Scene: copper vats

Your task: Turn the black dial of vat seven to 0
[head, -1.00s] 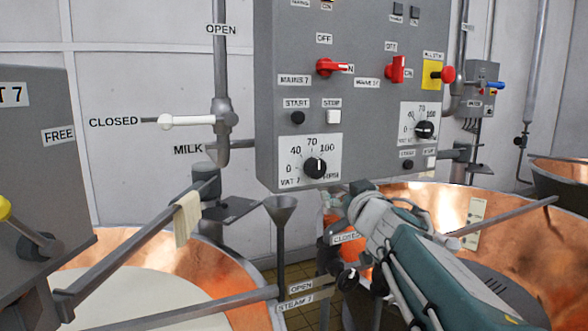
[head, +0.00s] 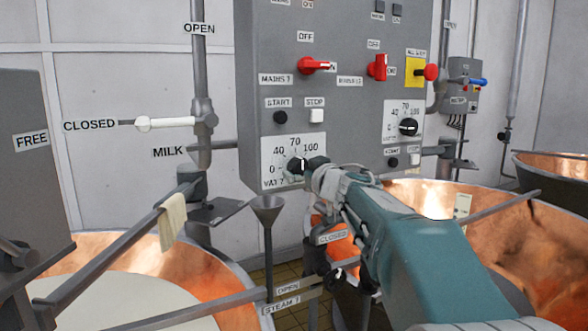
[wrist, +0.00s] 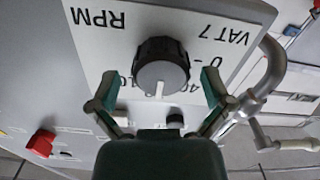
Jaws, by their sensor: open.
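The black dial of vat seven (head: 293,168) sits on its white scale plate (head: 272,148) on the grey control panel. My gripper partly covers it in the head view. In the wrist view the panel appears upside down, and the dial (wrist: 160,62) shows between my fingertips. Its white pointer mark faces down in that picture, roughly toward the 70 at the top of the scale. My gripper (wrist: 160,86) is open, with one green fingertip on each side of the dial and a gap on both sides. In the head view my gripper (head: 316,174) is at the panel's lower edge.
A second black dial (head: 409,127) is to the right. Red switches (head: 314,66), a red stop button (head: 431,72), and the start (head: 280,117) and stop (head: 316,116) buttons are above. A funnel (head: 267,206) and copper vats (head: 540,238) stand below.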

